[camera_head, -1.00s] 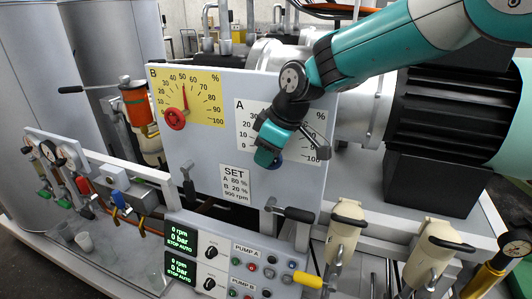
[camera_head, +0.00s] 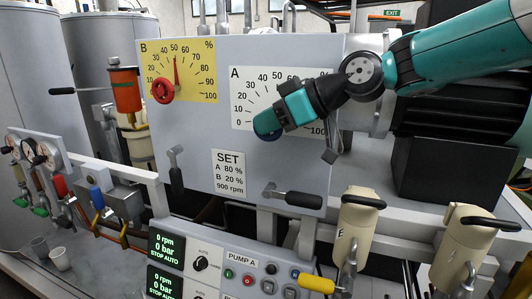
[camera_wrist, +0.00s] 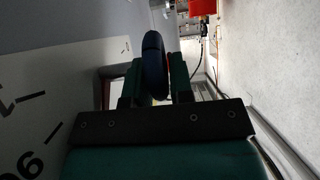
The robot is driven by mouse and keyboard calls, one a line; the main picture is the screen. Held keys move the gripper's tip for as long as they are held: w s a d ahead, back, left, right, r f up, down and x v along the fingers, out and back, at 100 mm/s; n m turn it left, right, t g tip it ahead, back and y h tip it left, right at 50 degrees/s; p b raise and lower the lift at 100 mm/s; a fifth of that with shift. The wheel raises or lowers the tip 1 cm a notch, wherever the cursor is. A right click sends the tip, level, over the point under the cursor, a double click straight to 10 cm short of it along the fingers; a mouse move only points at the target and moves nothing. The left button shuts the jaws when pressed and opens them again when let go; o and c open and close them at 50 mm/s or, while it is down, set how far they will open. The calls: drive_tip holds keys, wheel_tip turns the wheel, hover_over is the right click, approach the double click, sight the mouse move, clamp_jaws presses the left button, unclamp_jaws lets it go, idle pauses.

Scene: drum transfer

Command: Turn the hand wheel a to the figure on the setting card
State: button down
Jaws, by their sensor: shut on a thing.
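Hand wheel A (camera_head: 264,134) is a blue knob at the lower left of the white A dial (camera_head: 243,86) on the grey panel. My gripper (camera_head: 268,123) is shut on its rim and comes in from the right. In the wrist view the dark blue rim (camera_wrist: 153,60) stands between the two fingers (camera_wrist: 154,85). The setting card (camera_head: 229,173) below reads SET, A 80 %, B 20 %, 900 rpm. My gripper and arm cover much of the A scale, and I cannot see the A pointer.
Left of it, the red hand wheel B (camera_head: 162,90) sits on the yellow B dial (camera_head: 190,62), its pointer near 50. Cream filter housings (camera_head: 357,232) stand at the lower right. Displays (camera_head: 167,245) read 0 rpm, 0 bar.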

drive_tip(key=y+b, duration=0.1)
drive_tip(key=b, duration=0.2)
drive_tip(key=t+y+b, duration=0.1)
drive_tip(key=b, duration=0.2)
drive_tip(key=shift+d+f+y, duration=0.2)
drive_tip(key=shift+f+y, duration=0.2)
drive_tip(key=shift+r+y+b, duration=0.25)
drive_tip(key=shift+y+b, duration=0.35)
drive_tip(key=shift+b, duration=0.5)
drive_tip(key=shift+r, duration=0.15)
drive_tip(key=c, duration=1)
unclamp_jaws()
